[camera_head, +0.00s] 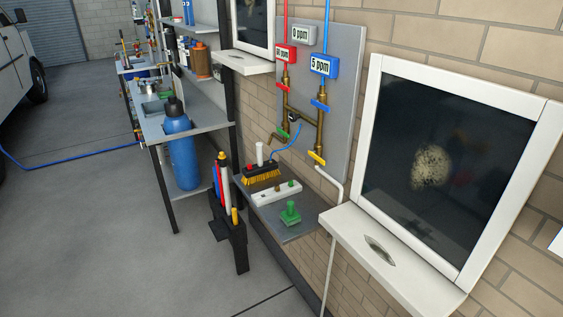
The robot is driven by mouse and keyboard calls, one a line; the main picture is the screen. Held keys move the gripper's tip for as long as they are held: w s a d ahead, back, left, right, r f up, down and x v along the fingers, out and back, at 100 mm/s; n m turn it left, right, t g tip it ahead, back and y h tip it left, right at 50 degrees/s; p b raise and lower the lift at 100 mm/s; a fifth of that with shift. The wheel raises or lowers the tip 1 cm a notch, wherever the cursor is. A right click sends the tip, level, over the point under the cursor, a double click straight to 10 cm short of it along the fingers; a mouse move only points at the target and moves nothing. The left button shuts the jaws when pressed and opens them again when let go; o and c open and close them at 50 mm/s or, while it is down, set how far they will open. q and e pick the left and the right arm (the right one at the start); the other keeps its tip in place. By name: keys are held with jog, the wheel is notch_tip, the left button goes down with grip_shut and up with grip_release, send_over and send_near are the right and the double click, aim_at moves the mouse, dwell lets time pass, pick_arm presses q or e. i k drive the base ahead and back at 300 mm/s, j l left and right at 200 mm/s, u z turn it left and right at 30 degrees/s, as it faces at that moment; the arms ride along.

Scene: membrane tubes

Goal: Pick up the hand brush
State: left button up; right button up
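What looks like the hand brush (262,177), with yellow-orange bristles and a dark top, is at the back left of a small grey wall shelf (290,228). A white upright piece and a small red part show at its top; I cannot tell whether they belong to it. Neither of my grippers is in view, and nothing holds the brush.
A white block (276,193) and a green fitting (290,212) sit on the shelf beside the brush. A black holder (231,229) with coloured tubes stands left of it. Brass pipes with valves (320,120) rise above. A white-framed window (375,85) is right. Floor at left is open.

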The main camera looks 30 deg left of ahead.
aim_at(262, 170)
jog(key=i+j+z, duration=0.1)
jog(key=j, duration=0.45)
jog(key=i+j+z, duration=0.1)
jog(key=j, duration=0.5)
jog(key=i+j+z, duration=0.1)
jog(key=i+j, duration=0.15)
jog(key=j, duration=0.35)
jog(key=i+j+z, duration=0.1)
jog(key=j, duration=0.5)
jog(key=i+j+z, duration=0.1)
jog(key=j, duration=0.5)
